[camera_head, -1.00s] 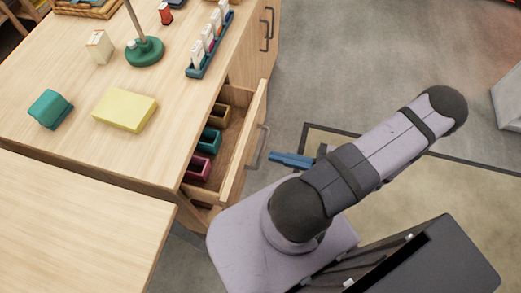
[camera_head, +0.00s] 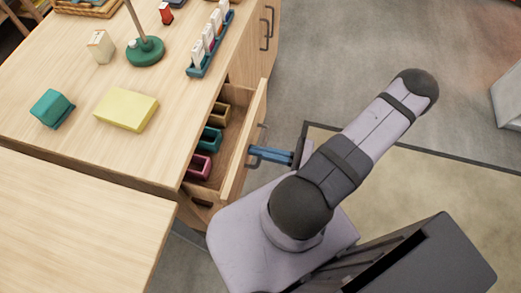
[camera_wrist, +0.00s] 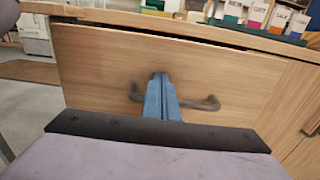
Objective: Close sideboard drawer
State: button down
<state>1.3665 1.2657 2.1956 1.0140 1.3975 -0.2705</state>
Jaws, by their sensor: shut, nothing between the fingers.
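The sideboard drawer (camera_head: 246,142) stands open, pulled out to the right of the sideboard (camera_head: 90,65) in the head view. Its wooden front (camera_wrist: 95,62) fills most of the wrist view and carries a dark bar handle (camera_wrist: 206,103). Inside the drawer are a tan bin (camera_head: 218,113), a teal bin (camera_head: 209,139) and a magenta bin (camera_head: 199,166). My gripper (camera_head: 254,153) is shut and empty, its blue fingers at the handle. In the wrist view the fingertips (camera_wrist: 161,76) overlap the handle's middle; whether they touch the front I cannot tell.
On the sideboard top are a yellow block (camera_head: 126,109), a teal box (camera_head: 52,108), a green-based stand (camera_head: 145,50) and a teal rack (camera_head: 209,50). A lighter table (camera_head: 80,225) adjoins at the lower left. The floor (camera_head: 370,40) at the upper right is clear.

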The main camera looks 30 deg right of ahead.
jog(key=x, duration=1.2)
jog(key=shift+w+a+p, duration=0.25)
jog(key=shift+a+p, duration=0.05)
jog(key=shift+p, duration=0.1)
jog(key=shift+r, duration=0.2)
jog(key=shift+d, duration=0.15)
jog(key=shift+s+d, duration=0.2)
jog(key=shift+s, duration=0.05)
jog(key=b+v, duration=0.1)
jog(key=v, duration=1.2)
jog(key=shift+s+d, duration=0.1)
jog(key=shift+s, duration=0.05)
